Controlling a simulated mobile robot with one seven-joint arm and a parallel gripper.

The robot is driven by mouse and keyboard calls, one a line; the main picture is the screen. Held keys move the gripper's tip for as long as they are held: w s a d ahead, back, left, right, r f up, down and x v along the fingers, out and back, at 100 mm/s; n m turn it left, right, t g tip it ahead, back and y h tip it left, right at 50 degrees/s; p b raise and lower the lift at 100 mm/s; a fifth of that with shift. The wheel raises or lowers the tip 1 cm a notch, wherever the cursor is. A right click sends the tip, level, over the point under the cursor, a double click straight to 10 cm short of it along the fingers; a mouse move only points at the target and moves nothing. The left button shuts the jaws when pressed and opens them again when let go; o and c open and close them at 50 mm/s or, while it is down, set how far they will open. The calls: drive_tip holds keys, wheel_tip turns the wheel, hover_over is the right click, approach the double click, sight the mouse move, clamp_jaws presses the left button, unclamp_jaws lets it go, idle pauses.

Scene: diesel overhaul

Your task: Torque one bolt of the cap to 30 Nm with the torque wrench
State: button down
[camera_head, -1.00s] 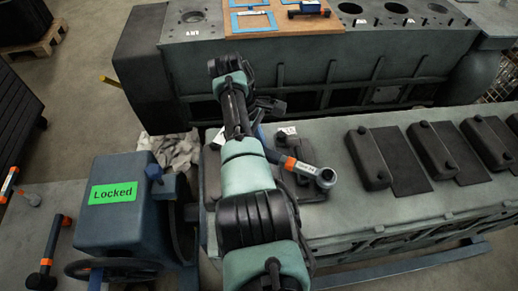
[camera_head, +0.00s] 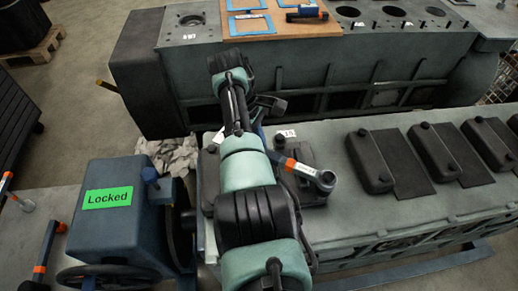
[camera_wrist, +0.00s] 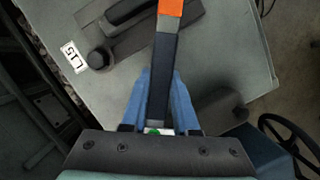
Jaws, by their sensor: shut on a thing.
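My gripper (camera_wrist: 160,88) has its blue fingers shut on the dark handle of the torque wrench (camera_wrist: 163,62), seen in the wrist view. An orange band crosses the wrench near the top edge there. In the head view the wrench (camera_head: 304,170) sticks out to the right of my arm, its round head over or beside a dark cap (camera_head: 309,155) on the green engine block. I cannot tell whether the head sits on a bolt. The cap (camera_wrist: 130,32) lies left of the wrench in the wrist view, with a round black bolt head (camera_wrist: 100,59) and a white label. My arm hides most of my gripper in the head view.
A blue box with a green "Locked" sign (camera_head: 107,197) and a handwheel stands at the left end of the block. Several dark caps (camera_head: 368,162) line the block to the right. A second engine block (camera_head: 290,70) with a wooden board is behind. Tools lie at far left.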

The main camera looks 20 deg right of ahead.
drive_tip(key=shift+w+d+m+b, duration=0.45)
drive_tip(key=shift+d+b, duration=0.2)
drive_tip(key=shift+b, duration=1.15)
drive_tip(key=shift+w+d+r+b, duration=0.1)
drive_tip(key=shift+d+b, duration=0.05)
drive_tip(key=shift+b, duration=0.5)
drive_tip(key=shift+p, duration=0.4)
drive_tip(key=p, duration=0.1)
drive_tip(key=a+p, duration=0.1)
drive_tip(key=shift+s+r+p, duration=0.15)
drive_tip(key=shift+s+p, duration=0.15)
drive_tip(key=shift+p, duration=0.05)
drive_tip(key=shift+f, duration=0.25)
drive_tip(key=shift+a, duration=0.1)
drive_tip(key=shift+r+p, duration=1.65)
drive_tip(key=shift+r, duration=0.15)
